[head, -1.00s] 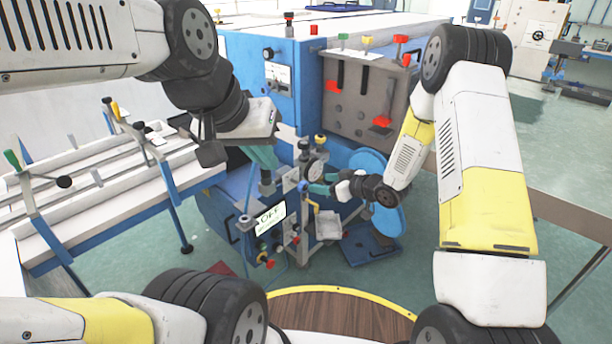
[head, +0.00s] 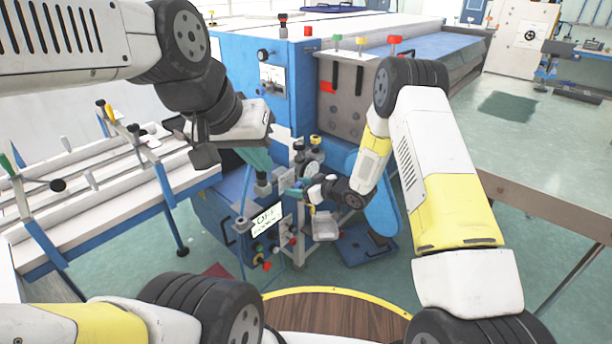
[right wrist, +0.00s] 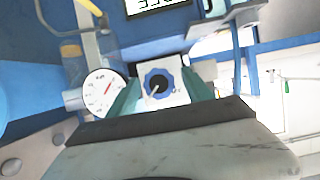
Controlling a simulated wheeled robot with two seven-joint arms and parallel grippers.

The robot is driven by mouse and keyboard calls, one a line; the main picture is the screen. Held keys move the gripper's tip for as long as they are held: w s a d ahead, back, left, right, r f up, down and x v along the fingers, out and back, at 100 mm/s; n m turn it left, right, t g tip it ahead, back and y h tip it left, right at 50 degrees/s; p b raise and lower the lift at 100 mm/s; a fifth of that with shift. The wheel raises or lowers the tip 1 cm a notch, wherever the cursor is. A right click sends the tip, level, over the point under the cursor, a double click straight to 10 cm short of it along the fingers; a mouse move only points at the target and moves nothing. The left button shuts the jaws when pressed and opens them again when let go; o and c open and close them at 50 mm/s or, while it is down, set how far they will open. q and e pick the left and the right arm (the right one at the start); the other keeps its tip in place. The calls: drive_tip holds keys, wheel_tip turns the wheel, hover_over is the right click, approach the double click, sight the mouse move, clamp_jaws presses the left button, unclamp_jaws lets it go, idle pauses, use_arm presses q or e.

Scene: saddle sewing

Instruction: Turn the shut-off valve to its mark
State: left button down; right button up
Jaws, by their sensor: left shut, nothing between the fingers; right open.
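A blue lobed knob (right wrist: 158,84) with a pale pointer sits on a white plate in the right wrist view; it looks like the valve. A small mark shows on the plate at its lower right, too small to read. My right gripper (right wrist: 160,92) is open, its teal fingers on either side of the knob; I cannot tell if they touch it. In the head view my right gripper (head: 292,191) is at the machine's front and hides the knob. My left gripper (head: 261,166) is shut and empty, pointing down, above and left of the right one.
A round dial gauge (right wrist: 105,92) is close beside one right finger. A yellow handle (right wrist: 92,45) is near it. A white-railed bench (head: 95,190) is at left.

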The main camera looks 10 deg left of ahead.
clamp_jaws()
drive_tip(key=n+t+h, duration=0.1)
drive_tip(key=n, duration=0.2)
drive_tip(key=shift+s+a+t, duration=0.1)
drive_tip(key=shift+t, duration=0.3)
drive_tip(key=n+t, duration=0.2)
drive_tip(key=n, duration=0.1)
drive_tip(key=shift+s+f+n+h, duration=0.1)
drive_tip(key=shift+f+n+h, duration=0.05)
drive_tip(key=shift+n+h, duration=0.15)
drive_tip(key=n+t, duration=0.2)
drive_tip(key=n, duration=0.1)
drive_tip(key=shift+f, duration=0.1)
drive_tip(key=shift+n+t, duration=0.8)
drive_tip(key=shift+n, duration=1.1)
